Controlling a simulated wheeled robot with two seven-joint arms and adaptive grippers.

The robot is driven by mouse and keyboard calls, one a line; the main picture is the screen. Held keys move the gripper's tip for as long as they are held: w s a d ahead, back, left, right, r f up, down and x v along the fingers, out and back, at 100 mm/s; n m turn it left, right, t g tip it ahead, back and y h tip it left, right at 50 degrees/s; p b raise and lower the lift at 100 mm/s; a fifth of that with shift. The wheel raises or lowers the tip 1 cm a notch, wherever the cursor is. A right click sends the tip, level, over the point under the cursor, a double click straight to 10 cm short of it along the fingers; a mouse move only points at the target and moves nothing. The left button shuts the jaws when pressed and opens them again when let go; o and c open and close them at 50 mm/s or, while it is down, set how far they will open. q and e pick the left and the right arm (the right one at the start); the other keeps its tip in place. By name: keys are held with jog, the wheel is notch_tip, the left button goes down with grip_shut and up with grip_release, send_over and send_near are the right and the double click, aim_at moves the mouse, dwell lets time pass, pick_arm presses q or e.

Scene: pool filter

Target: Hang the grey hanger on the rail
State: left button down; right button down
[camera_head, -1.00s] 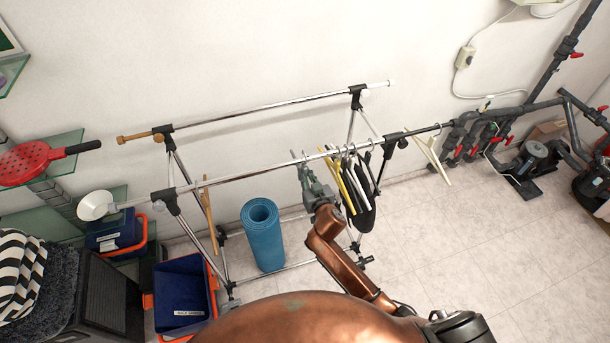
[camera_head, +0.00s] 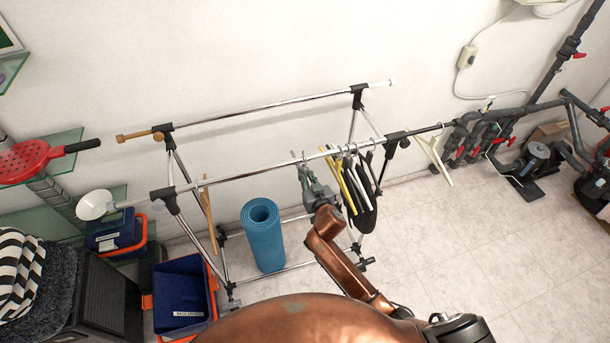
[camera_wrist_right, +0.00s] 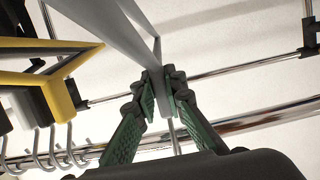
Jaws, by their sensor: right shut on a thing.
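My right gripper (camera_head: 308,180) is just under the front rail (camera_head: 250,173) of the rack, left of the hung clothes hangers. In the right wrist view its green fingertips (camera_wrist_right: 159,88) are shut on the grey hanger (camera_wrist_right: 115,28), whose arms spread toward the top of that view. A thin metal hook (camera_wrist_right: 174,137) runs from between the fingers toward the rail (camera_wrist_right: 245,122). In the head view the hook tip shows at the rail, but I cannot tell whether it rests on it. My arm and gripper hide most of the hanger there. My left gripper is out of view.
Yellow, white and black hangers (camera_head: 357,185) hang close to the right of my gripper. A wooden hanger (camera_head: 208,212) and a cream hanger (camera_head: 434,160) hang farther along. A blue rolled mat (camera_head: 262,236) stands below. The rail between wooden hanger and gripper is clear.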

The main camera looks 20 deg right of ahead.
jog(key=shift+w+f, duration=0.1)
jog(key=shift+f, duration=0.05)
dwell(0.3)
jog(key=shift+w+f+b, duration=0.2)
jog(key=shift+f+b, duration=0.3)
jog(key=shift+b, duration=0.05)
jog(key=shift+s+f, duration=0.15)
jog(key=shift+f, duration=0.15)
dwell(0.4)
jog(key=c, duration=1.9)
grip_release()
jog(key=v, duration=1.2)
